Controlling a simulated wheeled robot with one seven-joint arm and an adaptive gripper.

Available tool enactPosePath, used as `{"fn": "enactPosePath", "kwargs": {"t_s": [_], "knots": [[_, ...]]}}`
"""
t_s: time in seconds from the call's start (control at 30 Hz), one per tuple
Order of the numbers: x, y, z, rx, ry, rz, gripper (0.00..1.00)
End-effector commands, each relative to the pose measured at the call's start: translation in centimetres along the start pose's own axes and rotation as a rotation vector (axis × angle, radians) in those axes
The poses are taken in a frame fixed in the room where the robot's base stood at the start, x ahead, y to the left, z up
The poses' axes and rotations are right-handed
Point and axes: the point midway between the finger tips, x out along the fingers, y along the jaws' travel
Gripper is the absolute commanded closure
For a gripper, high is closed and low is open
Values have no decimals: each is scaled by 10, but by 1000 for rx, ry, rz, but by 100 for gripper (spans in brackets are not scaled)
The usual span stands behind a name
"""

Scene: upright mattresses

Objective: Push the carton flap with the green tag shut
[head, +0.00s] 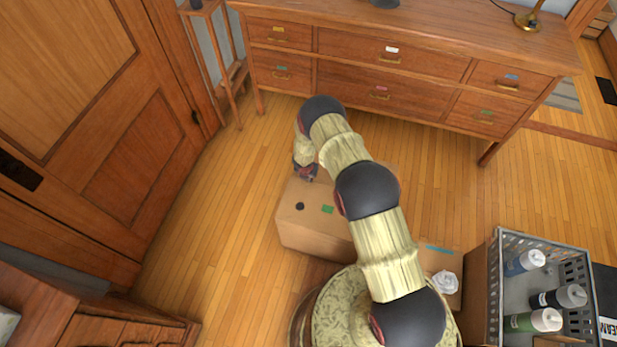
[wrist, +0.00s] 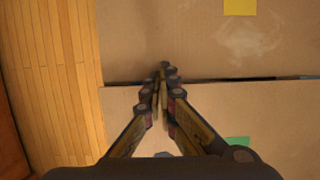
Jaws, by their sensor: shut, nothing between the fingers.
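The brown carton (head: 305,235) stands on the floor in front of me. Its flap with the green tag (head: 327,209) lies about flat on the near side of the top, with a black dot beside the tag. In the wrist view the green-tagged flap (wrist: 205,115) fills the lower part, and a yellow-tagged flap (wrist: 180,40) the upper part. A thin dark seam runs between them. My gripper (wrist: 163,75) is shut and empty, its tips over the seam near the carton's left edge. I cannot tell whether the tips touch cardboard. My arm hides part of the carton in the head view.
A wooden dresser (head: 390,75) with colour-tagged drawers stands behind. A second carton (head: 427,262) with a teal strip and a white crumpled object is at right, beside a grey crate (head: 490,255) of bottles. A wooden door (head: 80,110) is at left. Floor left of the carton is clear.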

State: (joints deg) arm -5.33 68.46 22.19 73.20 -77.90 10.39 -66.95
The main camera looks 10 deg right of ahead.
Motion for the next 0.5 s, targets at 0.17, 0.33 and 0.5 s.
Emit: {"fn": "enactPosePath", "kwargs": {"t_s": [0.17, 0.33, 0.5], "knots": [[12, 0, -1, 0, -1, 1, 100], [15, 0, -2, 1, -1, 1, 100], [15, 0, -2, 0, -1, 0, 100]]}}
